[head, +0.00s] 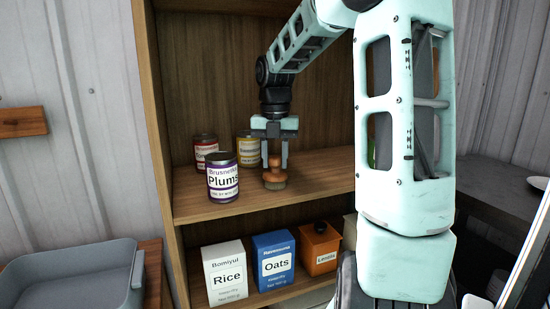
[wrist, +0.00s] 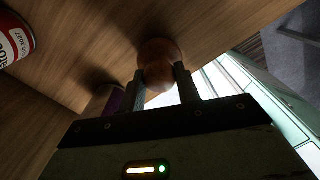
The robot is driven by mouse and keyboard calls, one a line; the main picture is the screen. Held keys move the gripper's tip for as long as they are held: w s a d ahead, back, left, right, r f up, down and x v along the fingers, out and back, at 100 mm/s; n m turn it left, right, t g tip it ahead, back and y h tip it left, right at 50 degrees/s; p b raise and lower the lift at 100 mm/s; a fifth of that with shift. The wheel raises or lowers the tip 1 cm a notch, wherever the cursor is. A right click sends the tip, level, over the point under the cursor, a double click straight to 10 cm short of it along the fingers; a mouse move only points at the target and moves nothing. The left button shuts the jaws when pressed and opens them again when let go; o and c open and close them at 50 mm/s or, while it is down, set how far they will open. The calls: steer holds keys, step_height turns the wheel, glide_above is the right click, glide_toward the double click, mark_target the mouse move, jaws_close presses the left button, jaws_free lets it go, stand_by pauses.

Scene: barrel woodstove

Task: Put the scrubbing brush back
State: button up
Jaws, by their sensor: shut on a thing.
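The scrubbing brush (head: 274,174) has a round orange-brown wooden handle and pale bristles at the bottom. It is upright at the upper shelf (head: 310,172) of the wooden unit, right of the plums can. My gripper (head: 276,160) points down from above and is shut on the brush's handle. In the wrist view, the brush's round knob (wrist: 160,62) sits between the two fingertips (wrist: 160,80). The bristles look at or very near the shelf board; I cannot tell whether they touch it.
A plums can (head: 223,178) stands close left of the brush, with a red-labelled can (head: 205,150) and a yellow can (head: 247,150) behind. The lower shelf holds a rice box (head: 225,272), an oats box (head: 273,262) and a lentils container (head: 319,248). A grey basin (head: 75,280) is at lower left.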

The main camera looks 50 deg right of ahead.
steer(key=o, duration=0.9)
steer(key=shift+f, duration=0.15)
steer(key=shift+o, duration=0.2)
step_height(320, 180, up, 8)
steer(key=shift+f, duration=0.1)
